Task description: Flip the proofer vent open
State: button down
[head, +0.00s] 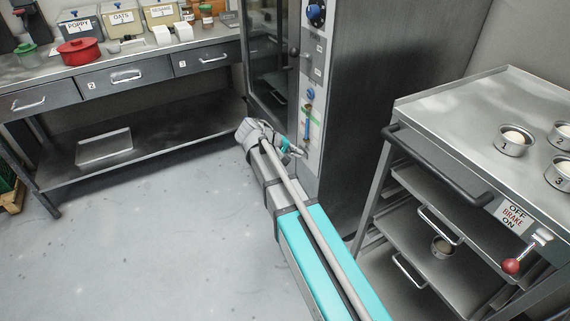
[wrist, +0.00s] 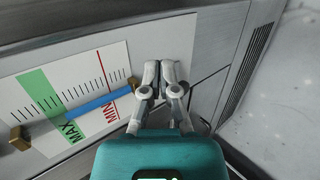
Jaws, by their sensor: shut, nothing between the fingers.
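The proofer (head: 350,75) is a tall steel cabinet with a dark glass door and a narrow control panel on its front edge. My gripper (head: 300,152) is low at that panel, below a blue level gauge (head: 307,122). In the wrist view my gripper's fingers (wrist: 160,68) are together and empty, pointing at the panel just beside the gauge card (wrist: 75,95), which is marked MIN and MAX. I cannot tell whether the fingertips touch the panel. A dark slotted grille (wrist: 247,68) runs at the right. No vent flap can be made out for certain.
A steel rack (head: 470,110) with filled tins (head: 513,140) and a red-knobbed brake lever (head: 512,266) stands close to the right of my arm. A workbench (head: 150,63) with bins and a red pot (head: 80,50) is at the left. The floor (head: 150,235) between is clear.

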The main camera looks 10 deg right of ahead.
jog(key=w+a+f+n+t+h+b, duration=0.1)
jog(key=w+a+f+t+h+b, duration=0.2)
jog(key=b, duration=1.7)
jog(key=shift+w+a+f+n+h, duration=0.3)
jog(key=shift+w+a+f+h, duration=2)
jog(key=shift+w+a+f, duration=1.75)
jog(key=shift+w+a+r, duration=0.4)
jog(key=shift+a+r, duration=0.25)
jog(key=shift+a, duration=0.05)
send_near(299, 147)
jog(key=w+d+f, duration=0.1)
jog(key=w+d, duration=0.2)
jog(key=w, duration=0.2)
jog(key=shift+s+d, duration=0.6)
jog(key=shift+s, duration=0.2)
jog(key=shift+s+d+r+p, duration=0.1)
jog(key=shift+s+d+p, duration=0.3)
jog(key=shift+s, duration=0.35)
